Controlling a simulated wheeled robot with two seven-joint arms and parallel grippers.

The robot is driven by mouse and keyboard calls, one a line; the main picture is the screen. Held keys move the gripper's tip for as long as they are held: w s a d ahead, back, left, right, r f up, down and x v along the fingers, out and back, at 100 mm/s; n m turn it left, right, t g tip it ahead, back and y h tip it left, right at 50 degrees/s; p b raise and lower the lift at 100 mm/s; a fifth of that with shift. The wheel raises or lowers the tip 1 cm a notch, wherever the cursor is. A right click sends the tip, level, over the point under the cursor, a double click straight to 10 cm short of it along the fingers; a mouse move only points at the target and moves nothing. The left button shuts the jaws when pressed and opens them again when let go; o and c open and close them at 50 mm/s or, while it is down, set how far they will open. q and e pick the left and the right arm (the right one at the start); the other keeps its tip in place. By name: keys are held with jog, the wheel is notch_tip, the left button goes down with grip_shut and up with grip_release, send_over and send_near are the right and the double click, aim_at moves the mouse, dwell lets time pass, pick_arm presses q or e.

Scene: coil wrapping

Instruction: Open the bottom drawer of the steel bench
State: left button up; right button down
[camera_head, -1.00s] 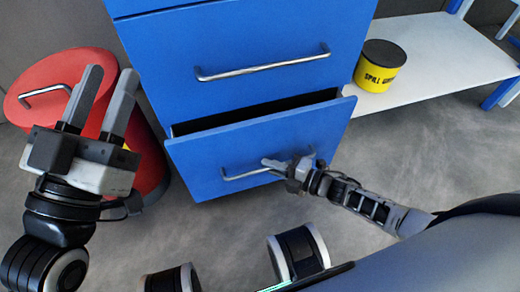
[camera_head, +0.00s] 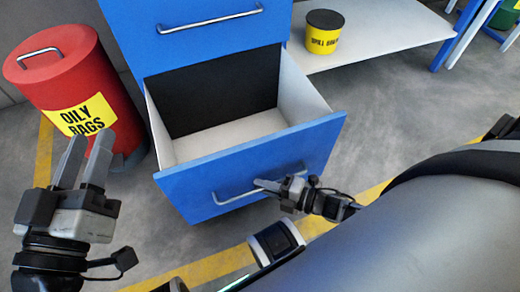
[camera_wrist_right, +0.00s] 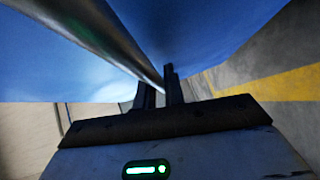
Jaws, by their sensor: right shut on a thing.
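The bottom drawer (camera_head: 285,152) of the blue steel bench is pulled well out in the head view. Its pale inside is empty where I can see it. My right gripper (camera_head: 268,185) is shut on the drawer's metal bar handle (camera_head: 232,196), near the handle's right part. In the right wrist view the handle bar (camera_wrist_right: 115,35) runs down between the fingers (camera_wrist_right: 160,88), with the blue front behind it. My left gripper (camera_head: 85,163) is raised at the left, fingers up and apart, open and empty, clear of the drawer.
A red bin (camera_head: 65,75) labelled "OILY RAGS" stands left of the drawer. The drawer above (camera_head: 190,35) is shut. A black and yellow can (camera_head: 323,35) stands on a pale low shelf (camera_head: 385,35) at the right. Grey floor with yellow lines is clear before the drawer.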

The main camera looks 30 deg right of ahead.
pick_arm(q)
jog(key=shift+s+a+f, duration=0.1)
jog(key=shift+s+a, duration=0.2)
jog(key=shift+s, duration=0.3)
pick_arm(e)
jog(key=shift+s, duration=0.45)
jog(key=c, duration=1.5)
grip_release()
